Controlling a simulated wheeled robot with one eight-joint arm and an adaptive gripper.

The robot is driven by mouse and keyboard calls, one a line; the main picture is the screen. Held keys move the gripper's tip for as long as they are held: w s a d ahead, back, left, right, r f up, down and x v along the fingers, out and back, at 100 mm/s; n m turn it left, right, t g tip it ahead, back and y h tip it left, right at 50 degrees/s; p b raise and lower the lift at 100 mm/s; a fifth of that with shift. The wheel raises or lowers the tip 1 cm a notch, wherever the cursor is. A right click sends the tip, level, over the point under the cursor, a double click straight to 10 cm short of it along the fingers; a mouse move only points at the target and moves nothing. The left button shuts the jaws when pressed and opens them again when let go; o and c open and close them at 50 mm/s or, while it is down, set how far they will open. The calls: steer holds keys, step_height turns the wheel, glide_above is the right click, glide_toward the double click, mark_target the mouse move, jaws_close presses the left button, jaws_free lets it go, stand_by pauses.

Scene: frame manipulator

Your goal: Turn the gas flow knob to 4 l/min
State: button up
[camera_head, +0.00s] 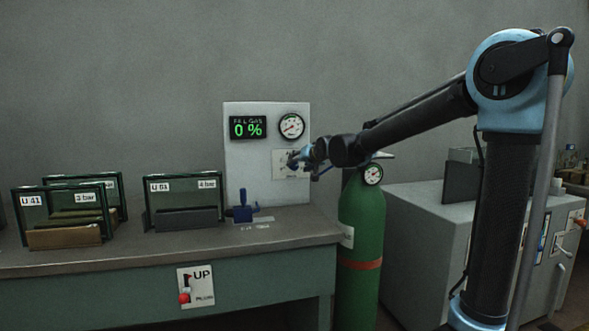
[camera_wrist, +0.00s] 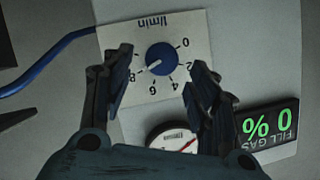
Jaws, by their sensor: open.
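The blue round gas flow knob (camera_wrist: 162,58) sits on a white dial plate (camera_wrist: 140,30) marked l/min, seen rotated in the wrist view. Numbers 0, 2, 4, 6 and 8 show around it. Its pale pointer mark faces lower left, on the 8 side of the dial and away from 4. My gripper (camera_wrist: 161,64) is open, with one finger on each side of the knob and visible gaps between. The left finger covers part of the plate. In the head view my gripper (camera_head: 300,160) is in front of the panel's dial plate (camera_head: 281,170) and hides the knob.
A blue valve (camera_head: 242,208) stands on the bench (camera_head: 150,246) below. A green gas cylinder (camera_head: 362,220) stands beside the bench. Glass-fronted boxes (camera_head: 182,202) are at left.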

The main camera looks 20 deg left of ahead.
mark_target(295, 164)
steer(key=shift+x, duration=2.7)
steer(key=c, duration=1.1)
steer(key=shift+r, duration=0.1)
